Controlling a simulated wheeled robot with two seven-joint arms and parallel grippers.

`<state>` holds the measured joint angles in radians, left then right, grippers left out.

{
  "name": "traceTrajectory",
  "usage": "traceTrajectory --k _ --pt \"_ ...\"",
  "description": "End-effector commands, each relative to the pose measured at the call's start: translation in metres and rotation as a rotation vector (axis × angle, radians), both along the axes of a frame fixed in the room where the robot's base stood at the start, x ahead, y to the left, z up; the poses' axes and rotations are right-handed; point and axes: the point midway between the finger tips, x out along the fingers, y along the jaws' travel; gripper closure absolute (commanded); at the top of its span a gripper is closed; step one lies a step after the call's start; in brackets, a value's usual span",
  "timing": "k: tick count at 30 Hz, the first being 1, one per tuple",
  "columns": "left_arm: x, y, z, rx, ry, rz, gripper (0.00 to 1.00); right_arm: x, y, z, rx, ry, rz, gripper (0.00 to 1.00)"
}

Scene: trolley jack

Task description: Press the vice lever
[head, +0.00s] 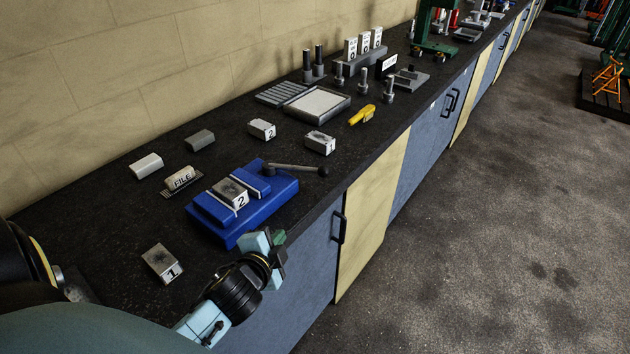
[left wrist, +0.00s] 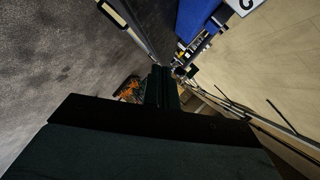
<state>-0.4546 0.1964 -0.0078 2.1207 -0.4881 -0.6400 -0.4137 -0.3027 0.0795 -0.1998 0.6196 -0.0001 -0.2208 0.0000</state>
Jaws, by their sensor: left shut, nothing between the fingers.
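The blue vice (head: 228,217) stands on the dark bench top near the front edge. A metal block marked 2 (head: 232,190) sits between its jaws. The vice lever (head: 294,169), a grey bar with a dark knob, sticks out to the right from the vice over the bench. My left gripper (head: 278,243) is shut and empty, just off the bench's front edge, in front of and below the vice's near right corner. It is apart from the lever. In the left wrist view the blue vice (left wrist: 192,18) shows at the top. My right gripper is not in view.
A block marked 1 (head: 162,263) lies left of my gripper. A file (head: 180,179) and several blocks lie behind the vice. A tray (head: 316,103) and yellow tool (head: 362,115) lie farther along. Cabinet handles (head: 339,227) stick out from the bench front.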

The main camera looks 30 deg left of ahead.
Motion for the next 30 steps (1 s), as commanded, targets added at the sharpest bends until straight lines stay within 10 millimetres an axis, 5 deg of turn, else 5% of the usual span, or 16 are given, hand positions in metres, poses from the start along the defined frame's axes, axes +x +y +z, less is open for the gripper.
traceTrajectory --k 12,25,30 --pt "0.039 0.004 0.022 0.449 -0.186 -0.283 1.00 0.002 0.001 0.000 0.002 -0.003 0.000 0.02" --pt "0.041 0.004 0.022 0.466 -0.194 -0.296 1.00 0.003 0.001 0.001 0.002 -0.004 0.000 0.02" --pt "0.058 0.006 0.021 0.464 -0.195 -0.295 1.00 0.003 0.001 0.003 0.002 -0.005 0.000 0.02"
